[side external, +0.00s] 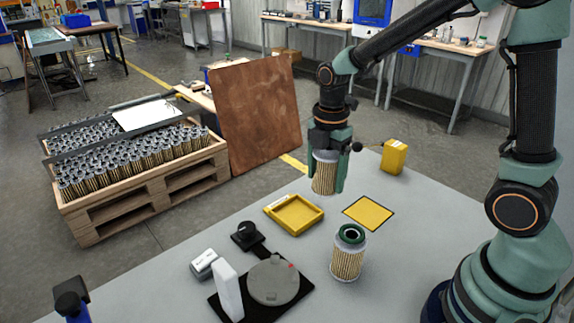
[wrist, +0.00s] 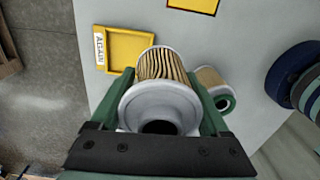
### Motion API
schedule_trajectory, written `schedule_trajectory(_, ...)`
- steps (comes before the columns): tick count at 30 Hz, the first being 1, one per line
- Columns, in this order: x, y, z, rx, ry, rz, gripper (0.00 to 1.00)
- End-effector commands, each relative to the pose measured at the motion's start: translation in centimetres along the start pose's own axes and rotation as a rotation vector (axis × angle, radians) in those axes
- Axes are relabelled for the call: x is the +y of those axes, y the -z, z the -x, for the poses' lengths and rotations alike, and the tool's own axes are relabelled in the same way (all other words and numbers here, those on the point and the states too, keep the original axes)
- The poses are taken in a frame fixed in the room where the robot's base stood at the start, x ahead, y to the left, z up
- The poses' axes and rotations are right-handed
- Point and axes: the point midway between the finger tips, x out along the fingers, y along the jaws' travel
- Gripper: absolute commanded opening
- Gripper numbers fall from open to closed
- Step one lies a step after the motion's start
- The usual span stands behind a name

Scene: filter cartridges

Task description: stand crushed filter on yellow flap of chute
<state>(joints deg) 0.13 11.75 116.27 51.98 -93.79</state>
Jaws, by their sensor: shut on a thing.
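My gripper (side external: 326,184) is shut on a pleated tan filter with a grey end cap (side external: 325,170). It holds the filter roughly upright above the table, behind and to the right of the yellow tray. In the wrist view the filter (wrist: 163,72) fills the space between the fingers, and its pleats look wavy and bent. The yellow flap (side external: 369,212) is a flat, dark-edged square on the table, bare, to the right of and nearer than the held filter. Its edge shows at the top of the wrist view (wrist: 195,4).
A yellow tray (side external: 271,212) marked "AGAIN" is empty. A second filter with a green cap (side external: 349,252) stands in front of the flap. A yellow box (side external: 394,157) stands behind it. A grey round device (side external: 273,281) and a white block (side external: 228,291) are at the front.

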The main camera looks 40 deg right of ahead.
Motion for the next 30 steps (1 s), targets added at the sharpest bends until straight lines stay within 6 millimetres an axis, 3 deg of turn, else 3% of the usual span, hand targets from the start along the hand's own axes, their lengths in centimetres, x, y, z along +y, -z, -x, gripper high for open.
schedule_trajectory(1,-0.6,-2.3,-1.2,0.001,0.006,-0.022,0.2)
schedule_trajectory(6,-2.8,-7.9,-4.2,0.001,0.004,-0.047,0.2)
schedule_trajectory(12,-5.0,-11.6,-6.2,0.001,0.001,-0.063,0.2)
schedule_trajectory(17,-5.7,-12.5,-7.0,0.0,0.0,-0.065,0.2)
schedule_trajectory(30,-5.7,-12.5,-9.7,0.0,0.001,-0.064,0.2)
